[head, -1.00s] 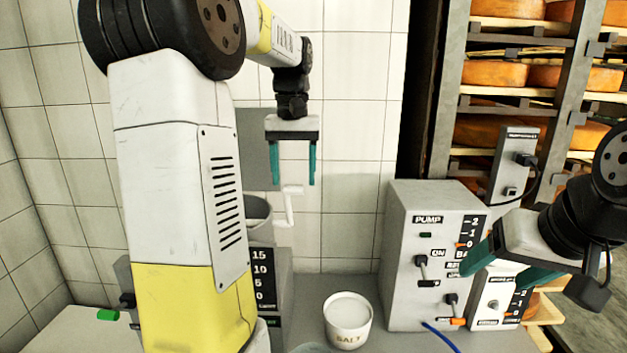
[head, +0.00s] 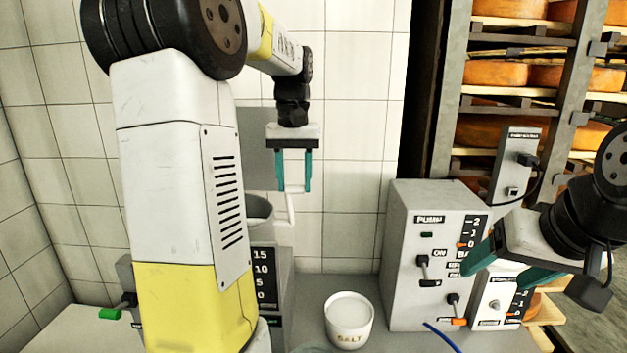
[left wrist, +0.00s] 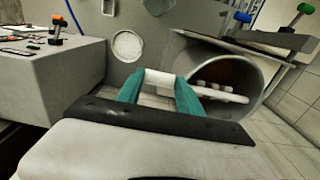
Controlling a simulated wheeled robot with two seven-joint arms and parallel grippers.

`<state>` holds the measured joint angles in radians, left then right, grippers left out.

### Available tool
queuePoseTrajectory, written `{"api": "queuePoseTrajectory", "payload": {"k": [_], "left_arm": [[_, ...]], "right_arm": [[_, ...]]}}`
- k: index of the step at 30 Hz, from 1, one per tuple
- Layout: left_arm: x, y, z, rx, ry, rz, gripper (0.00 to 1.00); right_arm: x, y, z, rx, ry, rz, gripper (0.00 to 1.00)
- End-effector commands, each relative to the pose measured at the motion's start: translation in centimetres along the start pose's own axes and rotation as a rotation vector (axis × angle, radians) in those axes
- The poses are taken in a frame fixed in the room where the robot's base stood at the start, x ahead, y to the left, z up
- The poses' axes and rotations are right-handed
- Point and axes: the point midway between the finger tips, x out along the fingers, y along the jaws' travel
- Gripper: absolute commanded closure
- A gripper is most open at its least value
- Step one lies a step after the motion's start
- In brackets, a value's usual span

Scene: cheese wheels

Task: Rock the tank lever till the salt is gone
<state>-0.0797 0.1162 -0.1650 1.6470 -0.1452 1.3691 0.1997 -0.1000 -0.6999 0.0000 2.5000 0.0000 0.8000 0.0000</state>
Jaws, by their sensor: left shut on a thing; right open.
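The tank (head: 259,208) is a grey cylinder partly hidden behind my left arm in the head view. Its open mouth shows in the left wrist view (left wrist: 240,72), with white knobbed parts inside. The white tank lever (head: 291,211) sticks up at the tank's right side. My left gripper (head: 293,187) points down from above, its teal fingers shut on the lever's white handle, which shows between them in the left wrist view (left wrist: 160,78). The white salt pot (head: 349,332), marked SALT, holds white salt. My right gripper (head: 480,268) is open and empty, in front of the pump box.
The grey pump box (head: 405,285) with switches stands right of the salt pot. A blue hose (head: 440,335) lies in front of it. Shelves of cheese wheels (head: 492,75) stand at the back right. A green-tipped handle (head: 109,314) is at the lower left.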

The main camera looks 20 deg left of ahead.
Motion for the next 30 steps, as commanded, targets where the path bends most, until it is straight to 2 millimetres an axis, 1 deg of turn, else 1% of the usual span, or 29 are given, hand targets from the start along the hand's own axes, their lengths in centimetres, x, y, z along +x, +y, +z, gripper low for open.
{"api": "queuePoseTrajectory", "payload": {"k": [1, 7, 11, 17, 22, 30], "left_arm": [[-0.1, 0.3, 0.0, 0.004, 0.001, 0.004, 1.00], [-0.2, 0.4, -0.6, 0.005, 0.003, 0.006, 1.00], [-0.5, 0.4, -1.4, 0.005, 0.006, 0.006, 1.00], [-1.0, 0.4, -3.7, 0.005, 0.007, 0.007, 1.00], [-1.2, 0.5, -6.2, 0.006, 0.007, 0.007, 1.00], [-0.7, 0.6, -9.9, 0.007, 0.006, 0.009, 1.00]], "right_arm": [[0.0, 0.0, 0.0, 0.000, 0.000, 0.000, 0.29], [0.0, 0.0, 0.0, 0.000, 0.000, 0.000, 0.29], [0.0, 0.0, 0.0, 0.000, 0.000, 0.000, 0.29], [0.0, 0.0, 0.0, 0.000, 0.000, 0.000, 0.29], [0.0, 0.0, 0.0, 0.000, 0.000, 0.000, 0.29], [0.0, 0.0, 0.0, 0.000, 0.000, 0.000, 0.29]]}}
